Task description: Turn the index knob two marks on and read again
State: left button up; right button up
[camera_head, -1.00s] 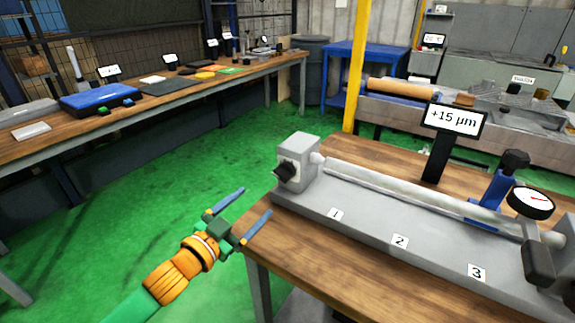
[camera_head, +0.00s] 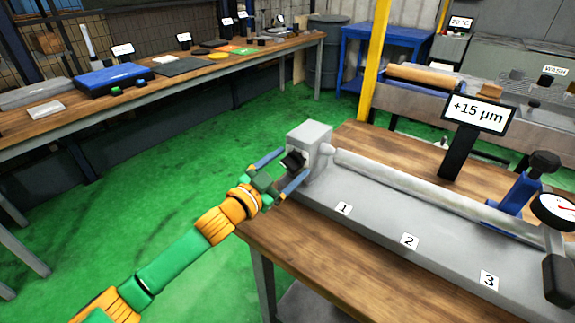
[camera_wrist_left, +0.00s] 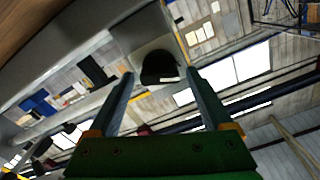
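The black index knob (camera_head: 294,160) sits on the left face of the grey headstock block (camera_head: 312,141), at the left end of the grinder bed. My left gripper (camera_head: 282,168) is at the knob, with its fingers apart, one on each side of it. In the left wrist view the knob (camera_wrist_left: 159,67) shows between the two open fingers (camera_wrist_left: 160,95), with gaps beside it. The display (camera_head: 478,113) reads +15 µm. The dial gauge (camera_head: 556,209) with a red needle is at the right edge. My right gripper is not in view.
The grey bed (camera_head: 375,213) carries labels 1, 2 and 3 and a long round bar (camera_head: 420,187). It rests on a wooden table (camera_head: 300,250). A blue clamp (camera_head: 518,193) stands at the right. Green floor is open to the left.

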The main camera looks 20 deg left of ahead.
pick_arm(q)
jog(key=c, duration=1.2)
jog(key=shift+m, duration=0.3)
jog(key=m+p, duration=0.1)
jog(key=m, duration=0.1)
jog(key=shift+m, duration=0.4)
jog(key=m+p, duration=0.1)
jog(key=m, duration=0.3)
jog(key=shift+d+m+p, duration=0.15)
jog(key=shift+m+p, duration=0.15)
jog(key=shift+p, duration=0.05)
jog(key=m, duration=0.4)
jog(key=shift+f+m+p, duration=0.2)
jog(key=shift+m+p, duration=0.1)
jog(key=shift+p, duration=0.05)
jog(key=m, duration=0.5)
jog(key=shift+f, duration=0.15)
jog(key=shift+m, duration=0.3)
